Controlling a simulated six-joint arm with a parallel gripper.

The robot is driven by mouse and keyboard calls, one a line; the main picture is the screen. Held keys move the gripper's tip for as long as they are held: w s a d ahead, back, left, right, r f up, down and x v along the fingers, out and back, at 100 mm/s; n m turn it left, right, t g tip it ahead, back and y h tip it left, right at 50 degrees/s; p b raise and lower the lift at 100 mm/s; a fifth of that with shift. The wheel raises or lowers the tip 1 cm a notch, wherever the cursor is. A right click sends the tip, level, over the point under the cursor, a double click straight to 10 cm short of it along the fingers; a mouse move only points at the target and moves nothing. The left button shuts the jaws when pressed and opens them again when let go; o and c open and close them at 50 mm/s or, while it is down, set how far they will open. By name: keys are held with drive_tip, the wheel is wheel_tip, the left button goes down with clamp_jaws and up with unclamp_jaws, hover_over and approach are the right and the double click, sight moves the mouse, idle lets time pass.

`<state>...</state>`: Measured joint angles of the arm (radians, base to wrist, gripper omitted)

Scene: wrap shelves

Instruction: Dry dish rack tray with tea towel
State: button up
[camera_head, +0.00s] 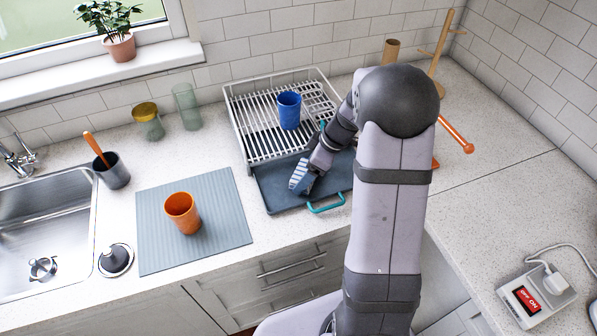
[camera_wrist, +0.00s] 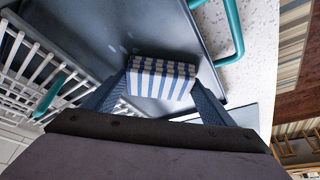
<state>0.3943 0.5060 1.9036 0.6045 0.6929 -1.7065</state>
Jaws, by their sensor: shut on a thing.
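The dish rack tray (camera_head: 276,193) is dark blue-grey and juts out from under the white dish rack (camera_head: 240,118), with a teal handle (camera_head: 327,205) at its front. The tray fills much of the wrist view (camera_wrist: 95,30), where small pale spots show on it. My gripper (camera_head: 305,180) is over the tray. It is shut on the folded tea towel (camera_head: 299,178), blue and white striped. In the wrist view the towel (camera_wrist: 160,78) sits between both fingers (camera_wrist: 160,90), low against the tray; I cannot tell whether it touches. My arm hides the tray's right part.
A blue cup (camera_head: 289,110) stands in the rack. An orange cup (camera_head: 183,213) stands on the grey mat (camera_head: 222,222). The sink (camera_head: 45,225) is at left. A red-switched power strip (camera_head: 533,298) lies at right. Counter near the right wall is mostly clear.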

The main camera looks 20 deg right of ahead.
sight(284, 184)
drive_tip(key=shift+d+p, duration=1.35)
drive_tip(key=shift+d, duration=3.3)
drive_tip(key=shift+s+a+r+p, duration=0.1)
drive_tip(key=shift+r+p, duration=0.1)
drive_tip(key=shift+p, duration=0.4)
drive_tip(key=shift+a+f+b, duration=0.15)
drive_tip(key=shift+a+b, duration=0.25)
drive_tip(key=shift+a, duration=0.2)
drive_tip(key=shift+a+f+b, duration=0.15)
drive_tip(key=shift+a+b, duration=0.2)
drive_tip(key=shift+a, duration=0.25)
drive_tip(key=shift+a+b, duration=1.55)
drive_tip(key=shift+a, duration=4.5)
drive_tip(key=shift+f+b, duration=0.2)
drive_tip(key=shift+b, duration=0.3)
drive_tip(key=shift+d+r, duration=0.2)
drive_tip(key=shift+d, duration=0.05)
drive_tip(key=shift+d+b, duration=1.05)
drive_tip(key=shift+d, duration=5.8)
drive_tip(key=shift+d+r, duration=0.2)
drive_tip(key=shift+r, duration=0.1)
wheel_tip(284, 184, up, 8)
drive_tip(key=p, duration=0.4)
drive_tip(key=shift+f, duration=0.15)
